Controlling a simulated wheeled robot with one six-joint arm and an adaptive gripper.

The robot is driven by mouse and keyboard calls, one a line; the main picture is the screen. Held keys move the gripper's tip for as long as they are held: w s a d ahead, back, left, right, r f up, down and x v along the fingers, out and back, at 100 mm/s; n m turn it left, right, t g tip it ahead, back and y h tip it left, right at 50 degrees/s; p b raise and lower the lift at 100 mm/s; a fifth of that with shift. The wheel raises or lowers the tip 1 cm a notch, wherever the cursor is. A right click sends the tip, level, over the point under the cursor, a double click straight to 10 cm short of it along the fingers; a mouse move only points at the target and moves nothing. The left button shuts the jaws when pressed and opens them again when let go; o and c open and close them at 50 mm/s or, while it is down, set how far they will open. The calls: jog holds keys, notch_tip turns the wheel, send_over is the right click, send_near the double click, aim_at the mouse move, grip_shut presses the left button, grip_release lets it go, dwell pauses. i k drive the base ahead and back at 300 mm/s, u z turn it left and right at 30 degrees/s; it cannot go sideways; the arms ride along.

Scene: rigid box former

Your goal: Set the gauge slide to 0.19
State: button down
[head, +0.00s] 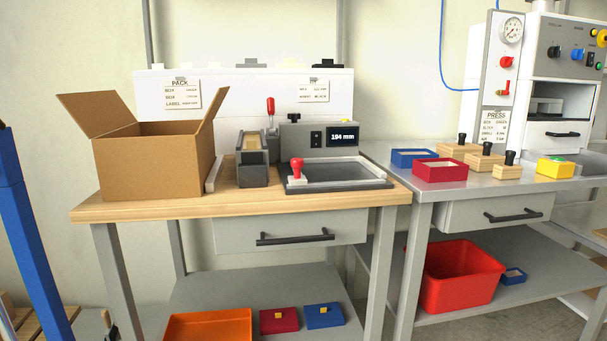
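The gauge is a grey unit with a dark display (342,135) that reads 194 mm. It stands at the back right of the wooden bench in the head view. In front of it is a dark shallow bed (340,174) with a pale rim. A red-knobbed piece (297,170) stands upright at the bed's left end; I cannot tell for sure whether it is the gauge slide. A small black knob (294,118) sits on top of the unit. My gripper is not in view.
An open cardboard box (155,165) stands left on the bench (130,207). A tape dispenser (252,160) with a red handle stands between box and gauge. A closed drawer (290,230) hangs below. The right table holds trays (440,170) and wooden blocks with black knobs (485,163).

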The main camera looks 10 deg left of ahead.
aim_at(298, 180)
jog(key=k, duration=0.55)
jog(key=u, duration=0.85)
jog(key=i, duration=0.7)
jog(key=z, duration=0.35)
